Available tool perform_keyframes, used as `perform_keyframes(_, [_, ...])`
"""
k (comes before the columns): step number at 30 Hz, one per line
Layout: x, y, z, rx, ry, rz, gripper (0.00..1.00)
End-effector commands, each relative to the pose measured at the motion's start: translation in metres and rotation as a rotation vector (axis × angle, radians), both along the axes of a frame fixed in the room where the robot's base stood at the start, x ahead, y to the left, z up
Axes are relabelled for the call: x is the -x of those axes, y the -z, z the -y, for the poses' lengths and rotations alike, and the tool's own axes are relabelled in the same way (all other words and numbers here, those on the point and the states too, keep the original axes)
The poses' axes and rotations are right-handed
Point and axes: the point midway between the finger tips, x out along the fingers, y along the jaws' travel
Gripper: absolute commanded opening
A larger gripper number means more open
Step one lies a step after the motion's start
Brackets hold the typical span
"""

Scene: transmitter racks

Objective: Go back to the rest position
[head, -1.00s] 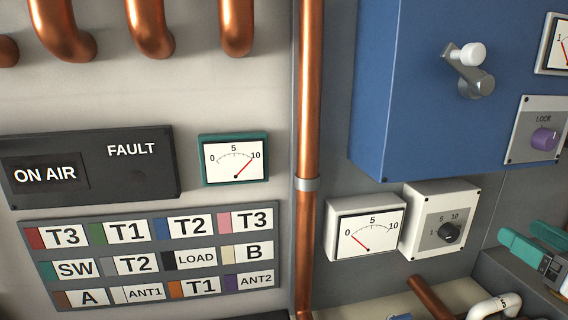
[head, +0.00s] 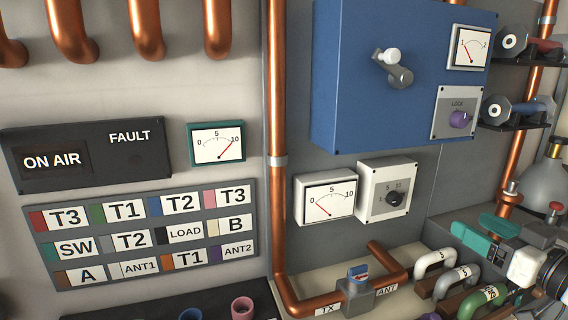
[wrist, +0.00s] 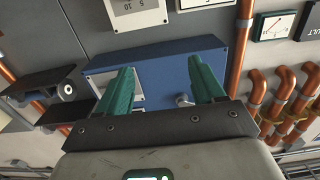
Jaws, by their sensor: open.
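My gripper (head: 468,224) is at the right of the head view, with two teal fingers apart and nothing between them. In the wrist view my gripper (wrist: 160,65) is also open and empty. Behind its fingers there is the blue cabinet (wrist: 155,62), which appears turned in that view. In the head view the blue cabinet (head: 350,110) hangs on the wall up and left of my gripper, with a lever switch (head: 392,68) on its front. The fingers appear clear of the cabinet.
Copper pipes (head: 278,110) run down the wall. A labelled panel (head: 145,238), a white dial gauge (head: 325,197) and a knob box (head: 388,190) are left of my gripper. Dark shelves (head: 514,125) hold handled parts at right. Coloured U-shaped pieces (head: 455,280) lie below.

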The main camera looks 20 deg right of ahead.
Motion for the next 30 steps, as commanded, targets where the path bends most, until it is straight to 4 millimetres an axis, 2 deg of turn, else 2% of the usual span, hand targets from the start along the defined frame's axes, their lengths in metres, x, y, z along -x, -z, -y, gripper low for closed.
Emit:
perform_keyframes(8, [-0.004,0.042,-0.014,-0.035,-0.01,-0.095,0.68])
perform_keyframes(14, [-0.005,0.091,-0.033,-0.069,-0.018,-0.213,0.68])
perform_keyframes(17, [-0.002,0.123,-0.046,-0.088,-0.023,-0.292,0.68])
perform_keyframes(20, [0.005,0.164,-0.063,-0.111,-0.029,-0.397,0.68])
perform_keyframes(23, [0.019,0.217,-0.086,-0.13,-0.033,-0.538,0.68])
perform_keyframes(24, [0.028,0.24,-0.096,-0.136,-0.035,-0.602,0.68])
perform_keyframes(26, [0.043,0.272,-0.11,-0.14,-0.035,-0.699,0.68])
perform_keyframes(30, [0.089,0.342,-0.14,-0.131,-0.025,-0.926,0.68])
